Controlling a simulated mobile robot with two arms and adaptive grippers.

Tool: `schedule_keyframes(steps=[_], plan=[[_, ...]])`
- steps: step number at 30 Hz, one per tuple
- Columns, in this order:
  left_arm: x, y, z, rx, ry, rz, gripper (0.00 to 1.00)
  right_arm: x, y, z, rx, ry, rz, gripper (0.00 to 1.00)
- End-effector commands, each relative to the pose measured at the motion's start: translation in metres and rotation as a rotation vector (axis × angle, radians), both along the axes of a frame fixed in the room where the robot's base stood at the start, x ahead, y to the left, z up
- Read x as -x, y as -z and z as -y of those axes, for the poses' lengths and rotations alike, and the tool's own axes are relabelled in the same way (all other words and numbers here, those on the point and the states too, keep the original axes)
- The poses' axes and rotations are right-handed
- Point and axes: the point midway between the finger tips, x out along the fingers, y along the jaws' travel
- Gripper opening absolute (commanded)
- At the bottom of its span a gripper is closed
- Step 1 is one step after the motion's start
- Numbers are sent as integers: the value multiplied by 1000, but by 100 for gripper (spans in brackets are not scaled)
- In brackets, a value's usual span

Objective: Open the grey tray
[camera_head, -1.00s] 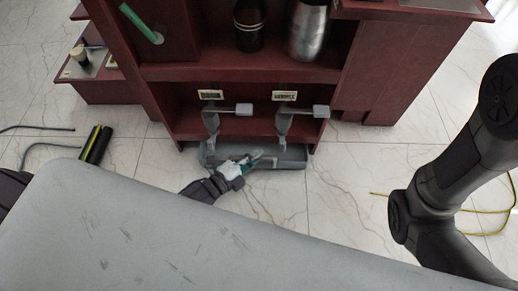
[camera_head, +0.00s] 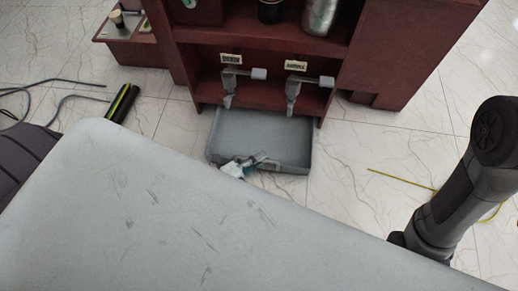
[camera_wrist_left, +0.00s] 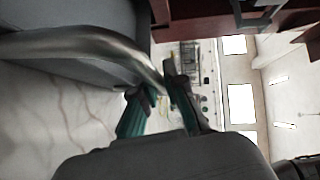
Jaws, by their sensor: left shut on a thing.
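The grey tray (camera_head: 262,138) is pulled out from under the dark red cabinet, low near the floor, and its empty inside shows in the head view. My left gripper (camera_head: 251,164) is at the tray's near edge, left of its middle, and is shut on it. Part of this gripper and its arm is hidden behind my grey body. In the left wrist view, the green-lined fingers (camera_wrist_left: 160,108) close by a curved metal bar (camera_wrist_left: 100,48), beside a dark grey surface. My right arm shows at the right, but its gripper is out of view.
Two grey taps (camera_head: 230,85) with labels above hang over the tray in the cabinet (camera_head: 350,70). A black and yellow cylinder (camera_head: 123,103) and dark cables lie on the left floor. A yellow cable (camera_head: 400,178) lies at right. Marble floor between is clear.

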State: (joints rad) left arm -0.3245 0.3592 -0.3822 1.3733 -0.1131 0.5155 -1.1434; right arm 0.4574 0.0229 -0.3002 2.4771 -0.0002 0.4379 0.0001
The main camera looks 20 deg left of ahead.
Motion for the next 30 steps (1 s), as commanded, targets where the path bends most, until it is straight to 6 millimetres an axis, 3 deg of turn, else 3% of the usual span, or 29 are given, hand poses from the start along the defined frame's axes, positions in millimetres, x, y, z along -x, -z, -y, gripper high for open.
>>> schedule_keyframes(steps=[2,3,7,19,30], plan=[[0,1,-1,-2,-1,-1,0,0,0,0,0,0,0,40],[0,1,-1,-2,-1,-1,16,0,0,0,0,0,0,40],[0,0,-1,-2,-1,-1,37,0,0,0,0,0,-1,40],[6,0,-4,-1,-1,-2,37,0,-1,0,0,1,3,40],[69,-9,-39,-2,-1,-6,37,0,0,0,1,0,1,40]])
